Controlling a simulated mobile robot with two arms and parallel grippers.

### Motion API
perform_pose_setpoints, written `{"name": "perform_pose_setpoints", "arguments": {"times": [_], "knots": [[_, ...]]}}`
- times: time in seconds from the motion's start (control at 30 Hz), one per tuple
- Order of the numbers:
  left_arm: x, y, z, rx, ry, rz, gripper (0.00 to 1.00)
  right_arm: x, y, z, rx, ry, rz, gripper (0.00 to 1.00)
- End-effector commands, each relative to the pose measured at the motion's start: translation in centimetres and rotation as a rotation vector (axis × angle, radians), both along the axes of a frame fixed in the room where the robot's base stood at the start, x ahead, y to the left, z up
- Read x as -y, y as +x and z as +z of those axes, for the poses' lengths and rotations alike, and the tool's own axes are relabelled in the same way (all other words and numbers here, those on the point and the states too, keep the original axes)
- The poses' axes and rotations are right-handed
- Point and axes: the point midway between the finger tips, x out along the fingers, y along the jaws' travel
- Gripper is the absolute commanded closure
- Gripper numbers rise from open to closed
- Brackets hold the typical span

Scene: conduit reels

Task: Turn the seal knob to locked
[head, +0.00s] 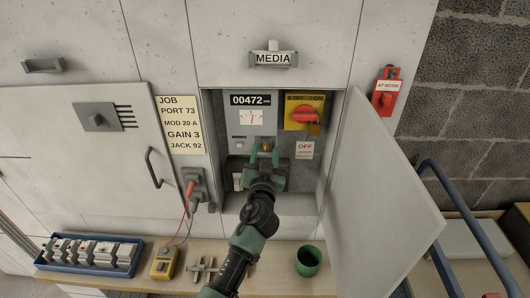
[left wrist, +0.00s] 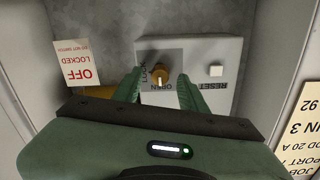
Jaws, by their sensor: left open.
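The seal knob (left wrist: 160,72) is a small brass knob on a light grey panel (left wrist: 205,55) in the left wrist view, which shows the panel upside down. OPEN and LOCK labels stand beside it; its pale mark is on the side of OPEN. In the head view the knob (head: 265,147) shows small below the meter. My left gripper (head: 264,157) is open inside the cabinet in front of the panel. Its green fingers lie on either side of the knob in the left wrist view (left wrist: 160,90), with a gap on each side. My right gripper is not in view.
A RESET button (left wrist: 216,71) sits beside the knob. A yellow switch box (head: 304,112) with a red handle and an OFF LOCKED tag (head: 304,150) are to the right in the cabinet. The open door (head: 385,200) bounds the right side. A shelf (head: 275,278) below holds a green cup (head: 308,262).

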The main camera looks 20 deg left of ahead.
Motion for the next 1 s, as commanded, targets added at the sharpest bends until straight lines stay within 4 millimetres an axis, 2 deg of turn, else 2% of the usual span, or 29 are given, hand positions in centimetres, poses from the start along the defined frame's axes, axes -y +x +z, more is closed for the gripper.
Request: {"name": "perform_pose_setpoints", "arguments": {"times": [0.17,0.2,0.33,0.7,1.0], "knots": [[0.00,0.01,-0.05,0.000,0.001,0.000,0.58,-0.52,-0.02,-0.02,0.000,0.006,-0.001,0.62],[0.00,0.01,-0.05,0.000,0.001,0.000,0.63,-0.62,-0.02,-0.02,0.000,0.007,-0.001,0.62],[0.01,-0.01,-0.06,-0.001,0.001,0.000,0.99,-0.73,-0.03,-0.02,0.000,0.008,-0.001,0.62],[0.04,-0.02,-0.09,-0.010,0.030,-0.001,1.00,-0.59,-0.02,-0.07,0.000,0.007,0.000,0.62],[0.11,-0.01,-0.09,-0.059,0.202,-0.002,1.00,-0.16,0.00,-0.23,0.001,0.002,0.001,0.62]]}}
